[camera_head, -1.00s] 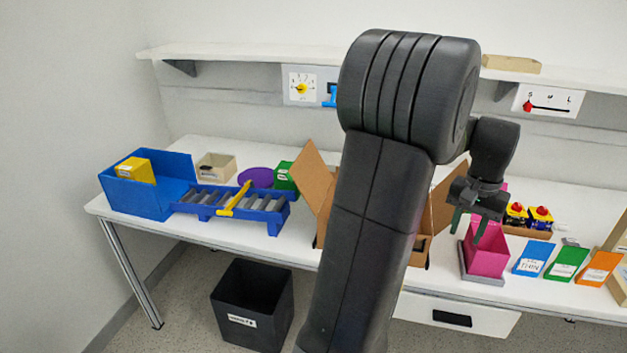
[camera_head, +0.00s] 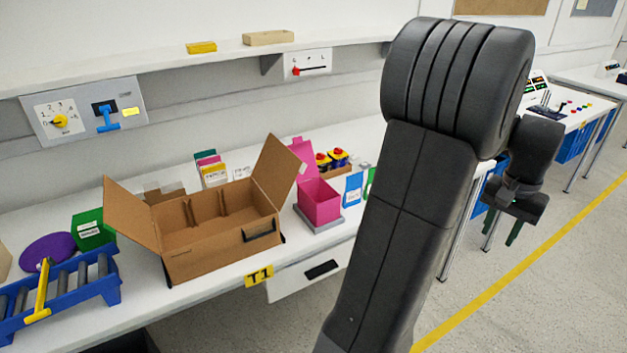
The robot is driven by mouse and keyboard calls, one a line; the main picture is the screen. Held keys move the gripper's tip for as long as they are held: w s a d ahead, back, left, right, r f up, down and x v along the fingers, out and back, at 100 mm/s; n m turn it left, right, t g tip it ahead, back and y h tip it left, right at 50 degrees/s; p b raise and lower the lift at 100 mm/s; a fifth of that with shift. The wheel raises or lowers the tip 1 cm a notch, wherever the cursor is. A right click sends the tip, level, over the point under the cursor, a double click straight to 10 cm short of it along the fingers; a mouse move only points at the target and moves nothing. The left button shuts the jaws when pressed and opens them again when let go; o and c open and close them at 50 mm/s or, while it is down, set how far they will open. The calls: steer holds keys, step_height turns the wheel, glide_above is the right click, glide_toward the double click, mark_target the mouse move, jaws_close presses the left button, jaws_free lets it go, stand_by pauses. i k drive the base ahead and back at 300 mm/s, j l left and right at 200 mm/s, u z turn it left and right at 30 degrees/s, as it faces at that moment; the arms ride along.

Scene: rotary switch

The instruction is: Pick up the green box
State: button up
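The green box (camera_head: 93,230) stands on the table at the left, with a white label on its front. It sits between the purple disc (camera_head: 47,252) and the open cardboard box (camera_head: 215,232), behind the roller conveyor (camera_head: 62,290). My gripper (camera_head: 514,226) is at the right, over the floor beyond the table, far from the green box. Its two dark green fingers point down. The fingers appear apart, with nothing seen between them.
A pink bin (camera_head: 319,203) stands right of the cardboard box, whose flaps stick up and out. A shelf (camera_head: 150,68) runs along the wall above a switch panel (camera_head: 85,110). Open floor (camera_head: 560,270) with a yellow line lies at the right.

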mark_target(88, 230)
steer(key=z, duration=0.45)
steer(key=j+z, duration=0.1)
steer(key=z, duration=0.8)
steer(key=j+z, duration=0.1)
steer(key=z, duration=0.4)
steer(key=k+j+z, duration=0.1)
steer(key=z, duration=0.25)
steer(key=k+z, duration=0.2)
steer(key=z, duration=0.15)
steer(key=k+z, duration=0.2)
steer(key=z, duration=0.15)
steer(key=k+j+u, duration=0.15)
steer(key=u, duration=0.95)
steer(key=k+j+u, duration=0.1)
steer(key=u, duration=0.55)
steer(key=j+u, duration=0.1)
steer(key=u, duration=0.5)
steer(key=j+u, duration=0.1)
steer(key=u, duration=0.5)
steer(key=j+u, duration=0.1)
steer(key=u, duration=0.5)
steer(key=j+u, duration=0.1)
steer(key=u, duration=0.55)
steer(key=i+u, duration=0.1)
steer(key=u, duration=1.1)
steer(key=i+j, duration=0.05)
